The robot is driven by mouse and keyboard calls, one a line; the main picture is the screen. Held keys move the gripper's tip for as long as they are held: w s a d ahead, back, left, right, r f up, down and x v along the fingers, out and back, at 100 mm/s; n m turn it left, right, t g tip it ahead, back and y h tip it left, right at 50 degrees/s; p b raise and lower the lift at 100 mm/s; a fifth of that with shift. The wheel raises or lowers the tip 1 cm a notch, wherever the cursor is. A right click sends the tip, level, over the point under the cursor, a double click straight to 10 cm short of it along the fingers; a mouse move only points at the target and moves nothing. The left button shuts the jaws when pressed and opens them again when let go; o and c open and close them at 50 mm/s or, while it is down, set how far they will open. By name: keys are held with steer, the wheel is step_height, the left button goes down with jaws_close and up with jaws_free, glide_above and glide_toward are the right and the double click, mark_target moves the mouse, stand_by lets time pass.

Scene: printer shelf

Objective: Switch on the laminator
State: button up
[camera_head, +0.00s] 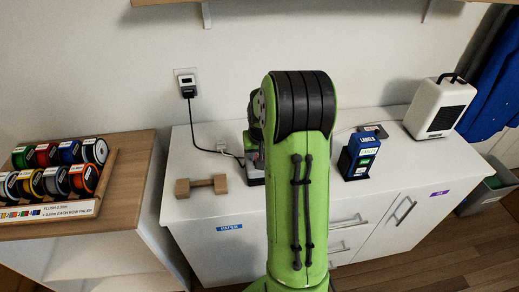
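My green arm stands in the middle of the view and hides much of the white cabinet top (225,148). A dark grey device (252,165) is partly visible just left of my arm, with a black cord running towards it from a wall plug. I cannot tell whether it is the laminator; its front and any switch are hidden. My gripper is not in view, so its state and distance from the device do not show.
A wooden block piece (201,186) lies left of my arm. A blue labels box (358,155) and a white appliance with a dark panel (440,106) stand to the right. A rack of filament spools (60,208) sits on the left cabinet. A shelf edge (300,2) hangs above.

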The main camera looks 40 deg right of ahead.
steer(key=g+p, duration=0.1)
steer(key=p, duration=0.1)
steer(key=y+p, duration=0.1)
steer(key=p, duration=0.1)
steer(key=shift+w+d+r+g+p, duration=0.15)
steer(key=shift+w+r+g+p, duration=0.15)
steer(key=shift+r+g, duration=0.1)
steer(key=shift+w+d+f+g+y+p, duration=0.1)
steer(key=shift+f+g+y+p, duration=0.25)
steer(key=shift+p, duration=0.4)
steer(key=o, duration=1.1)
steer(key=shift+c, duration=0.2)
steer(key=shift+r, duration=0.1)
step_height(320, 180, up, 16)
steer(key=p, duration=0.2)
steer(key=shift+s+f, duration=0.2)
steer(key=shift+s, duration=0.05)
